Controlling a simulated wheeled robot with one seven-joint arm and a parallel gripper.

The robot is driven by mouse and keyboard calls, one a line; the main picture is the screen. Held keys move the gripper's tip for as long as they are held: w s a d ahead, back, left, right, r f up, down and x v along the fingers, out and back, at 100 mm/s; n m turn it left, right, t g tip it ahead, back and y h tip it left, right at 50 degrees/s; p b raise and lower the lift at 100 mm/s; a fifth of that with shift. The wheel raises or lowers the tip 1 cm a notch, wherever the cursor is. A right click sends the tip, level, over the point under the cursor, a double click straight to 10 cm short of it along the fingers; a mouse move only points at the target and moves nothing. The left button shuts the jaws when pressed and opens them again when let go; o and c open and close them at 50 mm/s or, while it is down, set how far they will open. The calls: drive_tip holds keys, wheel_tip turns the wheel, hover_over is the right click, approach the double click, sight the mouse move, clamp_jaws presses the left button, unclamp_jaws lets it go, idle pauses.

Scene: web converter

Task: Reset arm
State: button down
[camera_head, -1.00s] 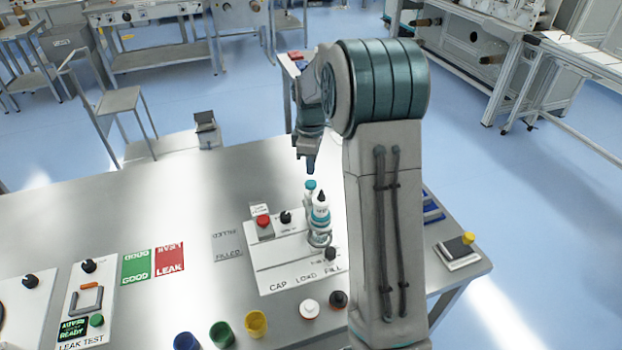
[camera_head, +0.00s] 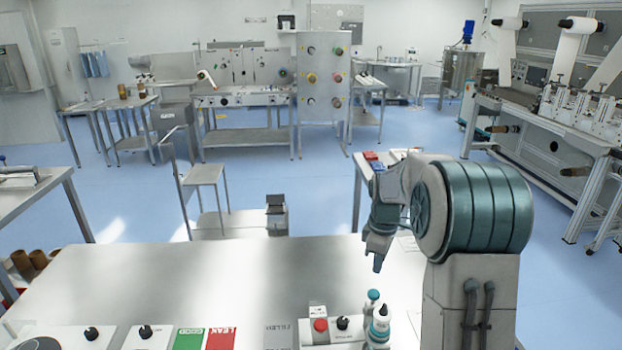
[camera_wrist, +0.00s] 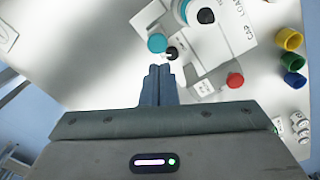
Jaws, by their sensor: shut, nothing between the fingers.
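My gripper (camera_head: 377,264) hangs from my arm with its fingers pointing down, above the far right part of the steel table (camera_head: 140,285). In the wrist view the two fingers (camera_wrist: 160,71) lie side by side, shut and empty. Just beyond the fingertips stand a teal-capped bottle (camera_wrist: 157,43) and a bottle with a dark tip (camera_wrist: 205,15). In the head view these are the teal-capped bottle (camera_head: 372,296) and the white bottle with a dark nozzle (camera_head: 380,322), below the gripper and apart from it.
The filler station with a red button (camera_head: 320,325) stands at the table's front. Green (camera_head: 188,339) and red (camera_head: 220,339) pads lie left of it. Blue, green and yellow cups (camera_wrist: 291,39) show in the wrist view.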

drive_tip(key=s+a+r+m+t, duration=0.2)
drive_tip(key=s+a+r+m, duration=0.25)
drive_tip(key=s+r, duration=0.6)
drive_tip(key=s+a+f+m+t, duration=0.1)
drive_tip(key=s+m, duration=0.2)
drive_tip(key=s, duration=0.5)
drive_tip(key=s+a+f+m, duration=0.1)
drive_tip(key=s+m, duration=0.3)
drive_tip(key=s, duration=0.5)
drive_tip(key=shift+s+a+t, duration=0.2)
drive_tip(key=shift+a+t, duration=0.05)
drive_tip(key=shift+t, duration=0.15)
